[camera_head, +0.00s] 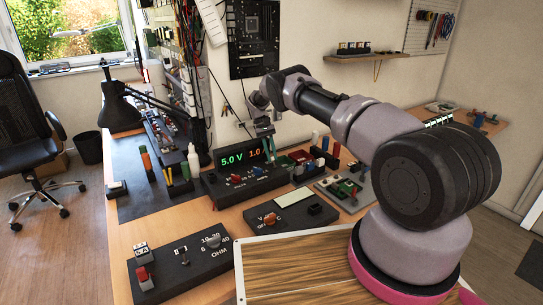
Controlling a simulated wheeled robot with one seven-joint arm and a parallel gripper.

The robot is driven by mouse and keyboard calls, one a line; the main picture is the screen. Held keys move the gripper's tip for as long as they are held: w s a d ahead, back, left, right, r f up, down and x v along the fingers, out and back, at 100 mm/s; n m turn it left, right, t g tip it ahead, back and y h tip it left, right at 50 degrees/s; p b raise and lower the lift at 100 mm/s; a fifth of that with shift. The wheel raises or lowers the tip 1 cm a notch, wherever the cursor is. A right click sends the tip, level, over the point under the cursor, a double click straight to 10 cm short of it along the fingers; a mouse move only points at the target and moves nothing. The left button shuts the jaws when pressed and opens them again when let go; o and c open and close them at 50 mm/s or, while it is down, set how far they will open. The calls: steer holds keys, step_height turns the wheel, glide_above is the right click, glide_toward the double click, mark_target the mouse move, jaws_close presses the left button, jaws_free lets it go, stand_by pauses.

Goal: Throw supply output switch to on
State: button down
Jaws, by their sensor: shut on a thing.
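The power supply (222,190) is a black box on the bench, with a lit display (232,159) that reads 5.0 V in green and 1.0 in orange. A red knob (236,179) and a blue knob (257,170) sit on its sloped front. My gripper (269,155) points down at the right end of the supply, over the display's right edge. It is shut on the supply's output switch, which is small and mostly hidden by the fingers. The switch's position cannot be made out.
A black meter box (268,219) and an OHM box (180,268) stand in front of the supply. A white bottle (194,161) stands to its left, and several coloured parts (325,150) stand to its right. A black desk lamp (122,112) stands at the back left.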

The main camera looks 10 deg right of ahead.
steer(key=c, duration=0.8)
jaws_free()
step_height(320, 180, up, 10)
steer(key=shift+f, duration=0.1)
